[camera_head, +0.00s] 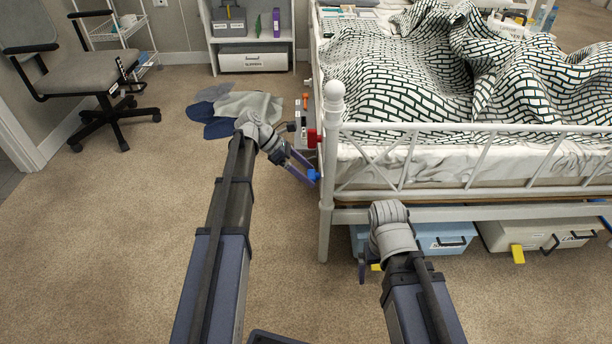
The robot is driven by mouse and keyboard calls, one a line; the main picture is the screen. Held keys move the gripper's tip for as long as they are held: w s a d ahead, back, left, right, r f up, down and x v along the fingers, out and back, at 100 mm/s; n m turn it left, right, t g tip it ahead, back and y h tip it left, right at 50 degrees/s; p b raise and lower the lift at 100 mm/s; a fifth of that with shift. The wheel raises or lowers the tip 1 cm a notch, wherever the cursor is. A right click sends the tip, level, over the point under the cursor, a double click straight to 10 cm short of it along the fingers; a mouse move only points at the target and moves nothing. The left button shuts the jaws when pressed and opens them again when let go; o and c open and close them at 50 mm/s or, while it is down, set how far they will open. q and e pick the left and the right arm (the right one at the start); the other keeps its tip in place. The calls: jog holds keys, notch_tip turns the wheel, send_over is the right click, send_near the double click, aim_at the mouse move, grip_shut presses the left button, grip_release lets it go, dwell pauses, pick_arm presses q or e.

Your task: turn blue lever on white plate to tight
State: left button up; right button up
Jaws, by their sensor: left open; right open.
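A small blue lever (314,174) shows beside the bed's corner post, low on its left side. My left gripper (309,177) reaches toward the post with its fingers apart, and its tips are at the blue lever. I cannot tell whether the fingers touch it. The white plate behind the lever is hidden or too small to make out. A red handle (314,138) sits above the blue lever, by the same post. My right gripper (368,269) hangs low in front of the bed, partly hidden by its own wrist; its fingertips are hard to see.
The white bed frame (325,208) stands close to both arms. Under it are a blue bin (447,241) and a beige bin (512,235). Clothes (248,104) lie on the carpet, with an office chair (82,75) at the left.

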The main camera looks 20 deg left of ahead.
pick_arm(q)
jog(key=shift+r, duration=0.1)
jog(key=c, duration=1.2)
jog(key=shift+c, duration=0.2)
jog(key=shift+s, duration=0.1)
jog(key=shift+s+d+f+m+t+y+b, duration=0.15)
jog(key=shift+s+f+m+t+b, duration=0.2)
jog(key=shift+m+t+b, duration=1.6)
jog(key=shift+s+d+f+m+t+y+b, duration=0.2)
jog(key=shift+m+t+b, duration=0.8)
jog(key=shift+t+b, duration=1.85)
jog(key=shift+s+f+m+t+y+b, duration=0.15)
jog(key=shift+s+f+m+t+b, duration=0.25)
jog(key=shift+m+t+b, duration=1.55)
jog(key=shift+r+n+b, duration=0.1)
jog(key=shift+n+b, duration=0.3)
jog(key=shift+b, duration=0.35)
